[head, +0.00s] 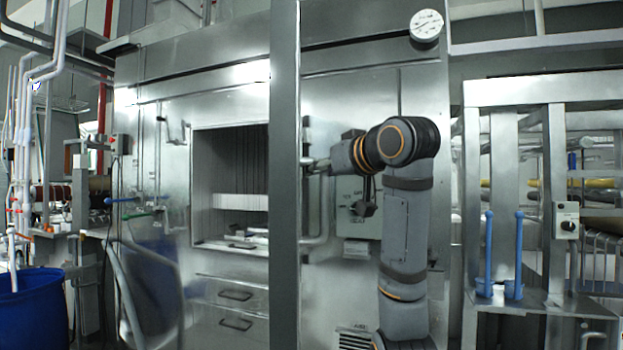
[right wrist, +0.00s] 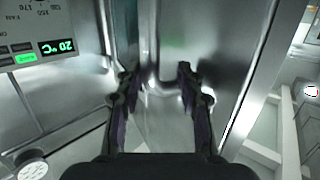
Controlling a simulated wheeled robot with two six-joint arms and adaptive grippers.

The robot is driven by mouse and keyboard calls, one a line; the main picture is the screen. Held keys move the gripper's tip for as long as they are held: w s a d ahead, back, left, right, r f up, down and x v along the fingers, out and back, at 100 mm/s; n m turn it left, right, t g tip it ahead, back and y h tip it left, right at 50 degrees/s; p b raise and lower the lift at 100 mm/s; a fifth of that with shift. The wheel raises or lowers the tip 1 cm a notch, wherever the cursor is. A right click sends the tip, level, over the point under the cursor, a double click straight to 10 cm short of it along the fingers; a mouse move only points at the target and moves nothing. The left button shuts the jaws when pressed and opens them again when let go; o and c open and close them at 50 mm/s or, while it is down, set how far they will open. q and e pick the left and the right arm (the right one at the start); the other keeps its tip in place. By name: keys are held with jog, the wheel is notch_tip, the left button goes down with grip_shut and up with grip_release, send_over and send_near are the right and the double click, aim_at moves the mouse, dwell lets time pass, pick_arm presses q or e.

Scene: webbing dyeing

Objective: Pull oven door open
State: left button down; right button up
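The oven (head: 225,75) is a large steel cabinet filling the middle of the head view. A tall grey panel (head: 285,200), seen nearly edge-on, looks like its door standing out toward me. A bent tubular handle (head: 325,215) is on the panel's right side. My right gripper (head: 314,165) reaches in from the right near the handle's upper end. In the right wrist view its two fingers (right wrist: 158,76) are apart, with a shiny U-shaped bar, likely the handle (right wrist: 166,88), between them. Contact is not clear. My left gripper is not in view.
A lit recess (head: 228,180) with drawers below shows left of the panel. A control box (head: 357,205) sits behind my right arm. A steel frame with blue handles (head: 519,255) stands right; a blue barrel (head: 32,310) stands left. A 20 °C display (right wrist: 58,46) shows in the wrist view.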

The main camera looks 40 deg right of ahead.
jog(key=s, duration=0.1)
jog(key=s+d+b, duration=0.1)
jog(key=s, duration=0.1)
jog(key=s+d, duration=0.1)
jog(key=s, duration=0.1)
jog(key=shift+d+r+b, duration=0.1)
jog(key=shift+d+b, duration=0.15)
jog(key=shift+b, duration=0.15)
jog(key=shift+w, duration=0.1)
dwell(0.5)
